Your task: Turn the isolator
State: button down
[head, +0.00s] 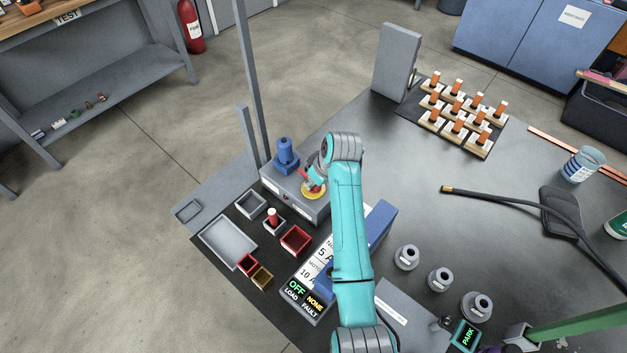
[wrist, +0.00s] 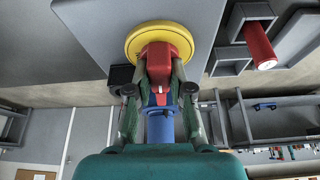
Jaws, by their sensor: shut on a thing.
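The isolator is a red handle (head: 304,174) on a round yellow plate (head: 315,191), on top of a grey box (head: 290,192). In the wrist view the yellow plate (wrist: 135,42) is at the top centre and the red handle (wrist: 157,60) stands out from it. My gripper (wrist: 159,72) has one finger on each side of the red handle and is shut on it. In the head view my gripper (head: 317,166) reaches the handle from above, and my arm partly covers it. The handle's exact angle is hard to tell.
A blue cylinder (head: 286,153) stands on the same grey box, close to the handle. Small trays (head: 228,241) and a red bin (head: 296,240) lie in front. A display (head: 306,299) reads OFF and NONE. A grey post (head: 252,80) rises behind.

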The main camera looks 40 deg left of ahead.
jog(key=shift+n, duration=0.5)
jog(key=c, duration=1)
grip_release()
jog(key=shift+c, duration=0.2)
jog(key=shift+r, duration=0.1)
jog(key=v, duration=1.2)
jog(key=shift+w, duration=0.15)
